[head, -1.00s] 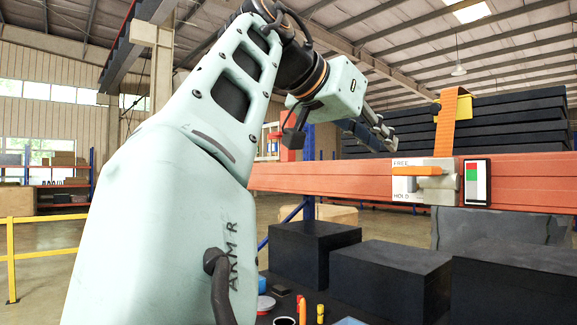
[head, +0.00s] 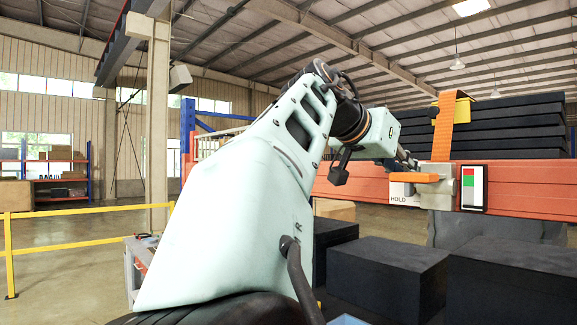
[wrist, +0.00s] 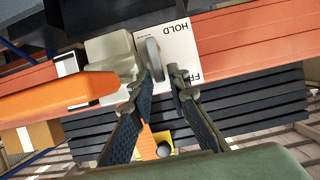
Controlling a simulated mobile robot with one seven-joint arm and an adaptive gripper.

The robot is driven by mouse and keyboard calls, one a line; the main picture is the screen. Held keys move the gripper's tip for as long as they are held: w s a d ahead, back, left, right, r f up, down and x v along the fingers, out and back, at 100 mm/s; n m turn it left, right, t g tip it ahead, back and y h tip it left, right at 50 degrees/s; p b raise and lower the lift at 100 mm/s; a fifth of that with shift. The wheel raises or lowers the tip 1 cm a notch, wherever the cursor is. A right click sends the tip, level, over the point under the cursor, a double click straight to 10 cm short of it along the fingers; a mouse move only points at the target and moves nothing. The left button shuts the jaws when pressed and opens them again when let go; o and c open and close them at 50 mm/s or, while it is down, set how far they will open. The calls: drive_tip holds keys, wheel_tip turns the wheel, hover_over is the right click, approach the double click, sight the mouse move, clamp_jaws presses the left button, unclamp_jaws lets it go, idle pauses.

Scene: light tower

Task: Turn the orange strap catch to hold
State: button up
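The orange strap catch (head: 414,178) sits on the orange beam, its handle lying level to the left of its grey hub (head: 447,184). Its handle also shows in the wrist view (wrist: 55,95), at left, with the hub (wrist: 112,52) above. The white label plate is behind it; HOLD shows below the handle in the head view, and FREE is covered. My gripper (head: 408,161) is just above the handle in the head view. In the wrist view my gripper (wrist: 160,82) has its fingers apart, with a grey oval piece (wrist: 153,60) by the left fingertip. Contact cannot be told.
An indicator panel (head: 473,188) with red and green stands right of the catch. An orange strap (head: 444,122) runs up over a stack of dark slabs (head: 510,125). Dark blocks (head: 388,270) stand below the beam (head: 530,188). A yellow railing (head: 80,243) is at left.

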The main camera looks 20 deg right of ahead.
clamp_jaws()
drive_tip(key=shift+w, duration=0.1)
idle(0.3)
drive_tip(key=shift+w+a+f+n+g+h+b, duration=0.3)
drive_tip(key=shift+w+f+n+g+h+b, duration=0.6)
drive_tip(key=shift+n, duration=1.35)
drive_tip(key=shift+w+a+f+n+g+h+b, duration=0.3)
drive_tip(key=shift+w+f+n+g+h+b, duration=0.45)
drive_tip(key=shift+n+b, duration=1.1)
drive_tip(key=shift+w+a+f+n+g+h+b, duration=0.4)
drive_tip(key=shift+f+n+g+h+b, duration=0.5)
drive_tip(key=shift+n, duration=1.7)
drive_tip(key=shift+d+r+h, duration=0.1)
drive_tip(key=shift+r+h, duration=0.15)
